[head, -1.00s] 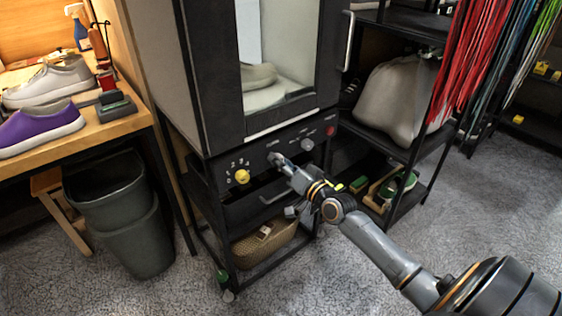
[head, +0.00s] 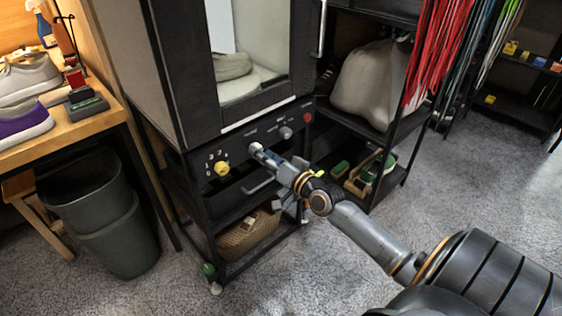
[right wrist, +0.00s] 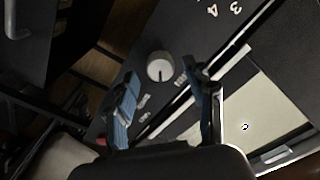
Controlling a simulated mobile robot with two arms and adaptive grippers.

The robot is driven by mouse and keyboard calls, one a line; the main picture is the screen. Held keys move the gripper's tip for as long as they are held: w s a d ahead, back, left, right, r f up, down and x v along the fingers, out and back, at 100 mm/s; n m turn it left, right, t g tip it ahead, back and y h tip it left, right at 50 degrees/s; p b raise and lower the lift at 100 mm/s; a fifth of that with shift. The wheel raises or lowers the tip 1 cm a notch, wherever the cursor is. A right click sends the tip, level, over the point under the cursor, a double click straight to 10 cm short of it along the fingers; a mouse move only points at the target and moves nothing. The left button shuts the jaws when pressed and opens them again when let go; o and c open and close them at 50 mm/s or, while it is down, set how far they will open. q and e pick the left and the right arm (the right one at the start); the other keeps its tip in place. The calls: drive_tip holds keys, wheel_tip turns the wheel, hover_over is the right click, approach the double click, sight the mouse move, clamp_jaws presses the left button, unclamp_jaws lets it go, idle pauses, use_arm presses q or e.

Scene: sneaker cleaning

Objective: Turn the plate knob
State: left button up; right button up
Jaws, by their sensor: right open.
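The black cabinet's front panel carries a yellow knob (head: 221,168) with numerals around it, a white round knob (head: 256,149) in the middle and a grey knob (head: 286,132) to the right. The labels are too small to read, so I cannot tell which is the plate knob. My right gripper (head: 266,156) is at the middle knob. In the right wrist view, the white knob (right wrist: 160,66) shows just beyond and between the spread fingers of the right gripper (right wrist: 163,78); contact is not visible. My left gripper is not in view.
A red button (head: 307,117) sits at the panel's right end. Below the panel are a drawer handle (head: 257,186) and a wicker basket (head: 247,233). A bin (head: 115,230) stands left, and a shelf with a pale bag (head: 370,88) stands right. Open floor lies in front.

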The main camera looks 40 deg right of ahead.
drive_tip(key=s, duration=0.9)
drive_tip(key=shift+s+d, duration=0.4)
